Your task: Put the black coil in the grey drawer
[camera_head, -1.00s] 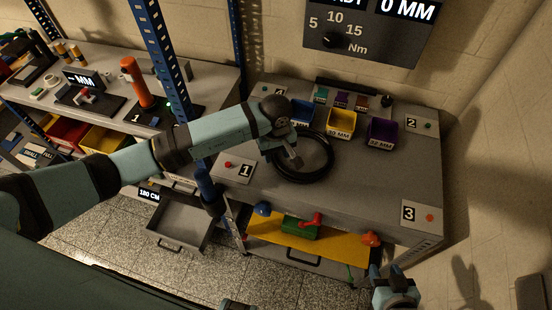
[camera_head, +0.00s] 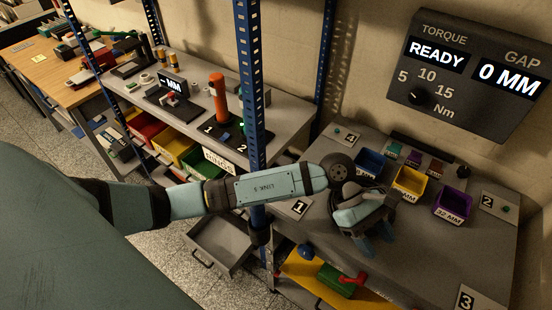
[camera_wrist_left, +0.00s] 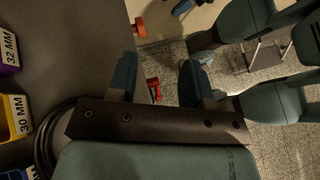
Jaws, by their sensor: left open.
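The black coil (camera_wrist_left: 43,140) shows in part at the lower left of the left wrist view, lying on the grey bench top beside the gripper body. In the head view my left gripper and wrist mostly hide it. My left gripper (camera_head: 376,248) is over the bench with its blue fingers pointing toward the front edge. Its fingers (camera_wrist_left: 156,82) are apart with nothing between them. The grey drawer (camera_head: 222,243) is pulled open, below and left of the bench, and looks empty. Teal arm parts of mine show at the right of the wrist view; the right gripper's jaws are unclear.
Blue (camera_head: 371,163), yellow (camera_head: 409,183) and purple (camera_head: 452,204) bins stand at the back of the bench. A blue upright post (camera_head: 250,80) rises between bench and left shelf. A green block with a red handle (camera_head: 340,280) lies on a yellow surface at the front.

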